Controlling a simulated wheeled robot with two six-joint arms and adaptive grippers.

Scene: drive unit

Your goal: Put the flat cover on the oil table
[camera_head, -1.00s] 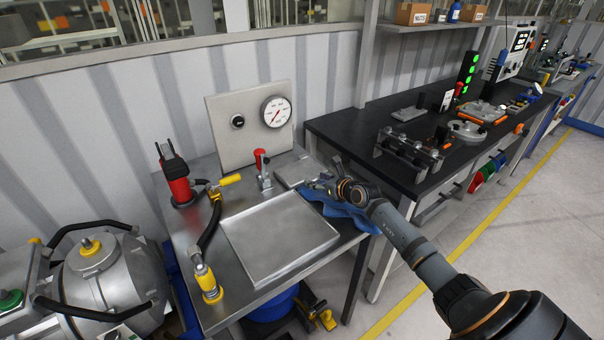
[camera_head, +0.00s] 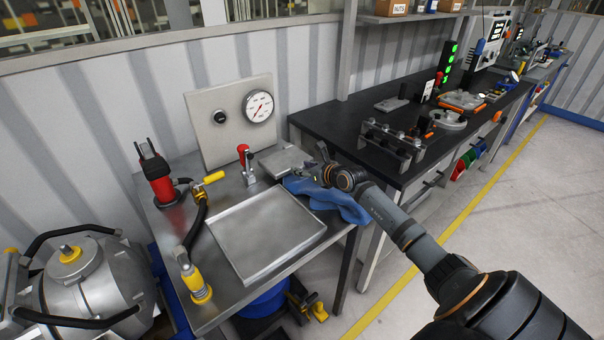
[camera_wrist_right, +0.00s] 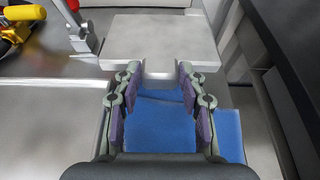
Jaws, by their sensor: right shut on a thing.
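The flat cover (camera_head: 284,161) is a thin grey plate at the back right of the steel oil table (camera_head: 222,308). My right gripper (camera_head: 318,174) comes from the right and is shut on the cover's near edge. In the right wrist view the flat cover (camera_wrist_right: 162,36) lies straight ahead, with its edge between the tips of my right gripper's fingers (camera_wrist_right: 158,72). Whether the cover touches the table is hard to tell. My left gripper is not in view.
A blue cloth (camera_head: 340,203) hangs over the table's right edge under my gripper. A red-handled clamp (camera_head: 246,165) stands just left of the cover. A shallow tray (camera_head: 265,232), a yellow-ended hose (camera_head: 196,222) and a gauge panel (camera_head: 232,120) are on the table. A black workbench (camera_head: 330,122) stands behind.

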